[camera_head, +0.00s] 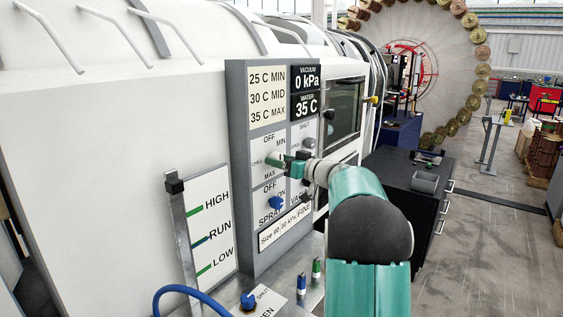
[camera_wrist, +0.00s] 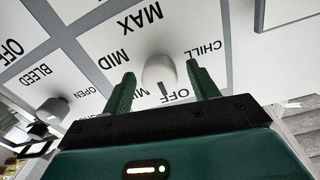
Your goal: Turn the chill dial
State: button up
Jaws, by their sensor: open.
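The chill dial (camera_wrist: 158,72) is a pale round knob on a white panel square marked CHILL, OFF, MIN, MID and MAX in the wrist view. A short dark mark on its edge lies near the OFF label, between OFF and MIN. My gripper (camera_wrist: 162,82) is open, with one green finger on each side of the knob; I cannot tell whether either touches it. In the head view my gripper (camera_head: 284,162) is at the panel's chill square and hides the dial. The panel (camera_head: 240,130) reads 25 C MIN, 30 C MID, 35 C MAX and WATER 35 C.
A grey bleed knob (camera_wrist: 52,110) is to the left in the wrist view. A blue spray knob (camera_head: 276,203) is below my gripper. A level gauge (camera_head: 211,226) stands left of the panel. A dark cabinet (camera_head: 400,175) is to the right, with open floor beyond.

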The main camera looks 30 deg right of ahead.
jog(key=c, duration=1)
